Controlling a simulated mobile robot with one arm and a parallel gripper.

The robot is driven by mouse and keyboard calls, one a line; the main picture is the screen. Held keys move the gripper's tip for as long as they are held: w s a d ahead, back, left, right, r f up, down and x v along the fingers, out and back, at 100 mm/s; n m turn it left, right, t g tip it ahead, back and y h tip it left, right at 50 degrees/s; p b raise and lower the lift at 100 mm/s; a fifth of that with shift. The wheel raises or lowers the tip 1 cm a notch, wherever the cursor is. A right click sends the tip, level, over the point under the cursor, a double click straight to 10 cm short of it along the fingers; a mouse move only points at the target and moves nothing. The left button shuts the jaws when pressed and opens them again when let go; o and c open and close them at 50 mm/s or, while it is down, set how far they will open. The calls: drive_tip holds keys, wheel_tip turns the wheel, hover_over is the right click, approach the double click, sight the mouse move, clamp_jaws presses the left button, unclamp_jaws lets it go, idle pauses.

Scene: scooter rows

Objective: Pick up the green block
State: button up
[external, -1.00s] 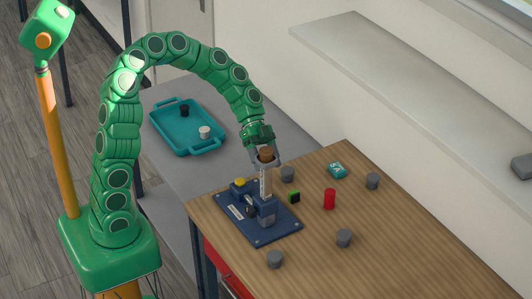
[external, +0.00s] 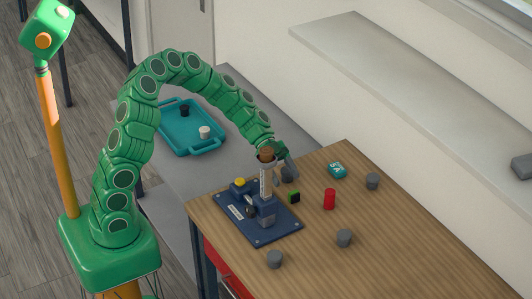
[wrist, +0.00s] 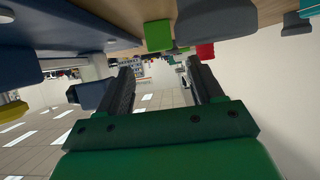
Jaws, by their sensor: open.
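The green block (external: 294,197) is a small cube with a dark side. It sits on the wooden table just right of the blue device. In the wrist view the green block (wrist: 158,35) shows at the top centre, ahead of and between the fingers. My gripper (external: 286,166) is in the air above and behind the block, beside the device's post, and partly hidden by the post's brown top. In the wrist view my gripper (wrist: 160,68) has its two dark fingers spread, with nothing between them. The block is apart from the fingers.
The blue device (external: 256,228) has a tall post with a brown top (external: 266,154) close to my gripper. A teal tray (external: 180,143) is behind. The table's right front is clear.

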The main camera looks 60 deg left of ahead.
sight(294, 193)
drive_tip(key=shift+f+x, duration=0.15)
drive_tip(key=shift+x, duration=1)
drive_tip(key=shift+f+x, duration=0.15)
drive_tip(key=shift+x, duration=1)
drive_tip(key=shift+w+a, duration=0.1)
drive_tip(key=shift+a, duration=0.05)
drive_tip(key=shift+c, duration=0.3)
drive_tip(key=c, duration=1.1)
drive_tip(key=shift+o, duration=0.2)
drive_tip(key=shift+r, duration=0.1)
